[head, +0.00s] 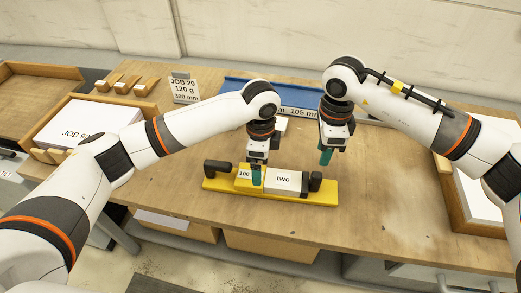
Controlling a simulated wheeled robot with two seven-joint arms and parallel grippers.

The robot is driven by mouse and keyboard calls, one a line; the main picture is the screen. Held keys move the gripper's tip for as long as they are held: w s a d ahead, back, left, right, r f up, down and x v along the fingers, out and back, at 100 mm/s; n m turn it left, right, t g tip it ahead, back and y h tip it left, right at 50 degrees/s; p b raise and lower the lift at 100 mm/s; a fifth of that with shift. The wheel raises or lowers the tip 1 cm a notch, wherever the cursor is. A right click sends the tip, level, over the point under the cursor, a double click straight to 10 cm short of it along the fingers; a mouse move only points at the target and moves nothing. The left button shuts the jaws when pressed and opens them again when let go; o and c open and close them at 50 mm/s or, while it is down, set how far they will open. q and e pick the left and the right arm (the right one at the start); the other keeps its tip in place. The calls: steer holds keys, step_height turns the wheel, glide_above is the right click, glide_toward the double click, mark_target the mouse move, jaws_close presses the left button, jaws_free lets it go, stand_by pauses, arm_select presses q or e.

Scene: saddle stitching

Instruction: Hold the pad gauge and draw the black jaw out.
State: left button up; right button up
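The pad gauge (325,197) is a long yellow bar lying on the wooden table in the middle of the head view. A black piece (217,168) stands at its left end and a black jaw (315,182) at its right end. Between them are a white block marked "100" (244,173) and a white block marked "two" (284,181). My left gripper (257,178) is at the gauge, its teal fingers beside the "100" block; its grip is hidden. My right gripper (325,158) points down above and behind the black jaw, apart from it; its finger gap is unclear.
A blue board (240,84) marked "105 mm" lies behind the gauge, partly hidden by my arms. A sign "JOB 20" (185,90) stands at the back left. Wooden trays with paper stand left (62,146) and right (448,190). The table front right is clear.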

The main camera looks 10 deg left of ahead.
mark_target(319, 175)
arm_select(q)
step_height(319, 175, down, 8)
steer(key=shift+f, duration=0.2)
steer(key=c, duration=1.5)
arm_select(e)
steer(key=shift+o, duration=1.2)
steer(key=shift+d, duration=0.1)
steer(key=shift+d+f+y, duration=0.2)
steer(key=shift+d+y, duration=0.1)
steer(key=shift+y, duration=0.1)
steer(key=f+y, duration=0.1)
steer(key=f, duration=0.2)
steer(key=f+y, duration=0.1)
steer(key=f, duration=0.3)
steer(key=f+m+y, duration=0.1)
steer(key=f, duration=0.2)
steer(key=shift+a+f+y, duration=0.3)
steer(key=shift+a+f, duration=0.05)
steer(key=shift+a, duration=0.05)
